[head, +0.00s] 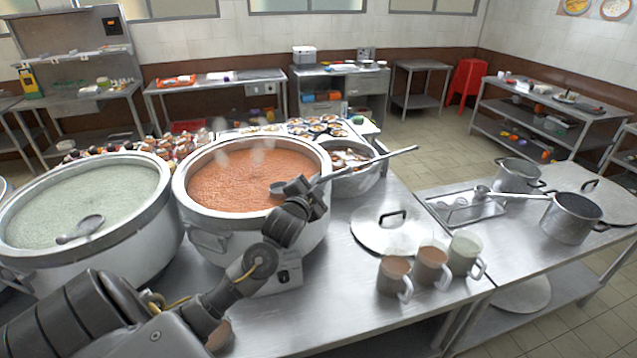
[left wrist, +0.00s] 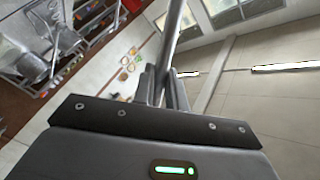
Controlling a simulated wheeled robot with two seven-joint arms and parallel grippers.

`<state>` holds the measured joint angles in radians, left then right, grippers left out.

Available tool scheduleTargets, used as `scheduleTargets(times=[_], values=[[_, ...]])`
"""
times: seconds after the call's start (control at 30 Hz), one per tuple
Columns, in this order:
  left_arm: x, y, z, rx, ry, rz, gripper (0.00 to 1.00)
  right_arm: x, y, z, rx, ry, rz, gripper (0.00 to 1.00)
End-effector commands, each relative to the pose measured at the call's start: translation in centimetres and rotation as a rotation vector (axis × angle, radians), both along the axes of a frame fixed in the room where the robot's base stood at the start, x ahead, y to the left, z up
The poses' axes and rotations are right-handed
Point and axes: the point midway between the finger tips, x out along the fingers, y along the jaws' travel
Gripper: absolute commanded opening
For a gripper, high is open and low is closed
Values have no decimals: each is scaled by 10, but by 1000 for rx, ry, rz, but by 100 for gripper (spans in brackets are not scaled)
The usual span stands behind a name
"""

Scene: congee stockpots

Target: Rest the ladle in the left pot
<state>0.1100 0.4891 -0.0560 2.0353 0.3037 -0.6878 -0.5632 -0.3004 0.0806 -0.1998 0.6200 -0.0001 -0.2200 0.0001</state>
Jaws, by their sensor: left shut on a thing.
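The left pot (head: 150,232) is a large steel stockpot of pale green congee. A ladle-like utensil (head: 84,229) lies at its near side, on the congee. The middle pot (head: 215,240) holds orange congee. My left gripper (head: 312,190) is shut on a steel ladle (head: 385,157), above the near right rim of the middle pot. The ladle's bowl is over the orange congee; I cannot tell whether it touches. Its handle points up and right. In the left wrist view the handle (left wrist: 174,40) rises between the fingers (left wrist: 163,85). My right gripper is out of view.
A smaller pot (head: 350,178) stands right of the middle pot. A lid (head: 385,236) and mugs (head: 432,268) are on the table to the right. A tray (head: 465,208) and saucepans (head: 572,220) stand farther right. Bowls of toppings (head: 318,126) line the back.

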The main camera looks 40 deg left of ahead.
Motion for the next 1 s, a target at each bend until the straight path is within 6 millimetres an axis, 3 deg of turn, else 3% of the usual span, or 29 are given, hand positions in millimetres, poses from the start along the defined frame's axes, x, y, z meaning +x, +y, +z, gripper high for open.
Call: scheduleTargets(times=[0.1,0.13,0.3,0.67,1.0], values=[[0,0,-2,0,-1,0,0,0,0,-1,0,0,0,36],[0,0,-1,0,-1,0,16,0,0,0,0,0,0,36],[0,0,-1,0,-1,1,38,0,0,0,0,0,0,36],[-5,-1,-4,0,1,0,39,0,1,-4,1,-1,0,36],[-65,-18,-5,-3,-1,-1,39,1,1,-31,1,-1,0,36]])
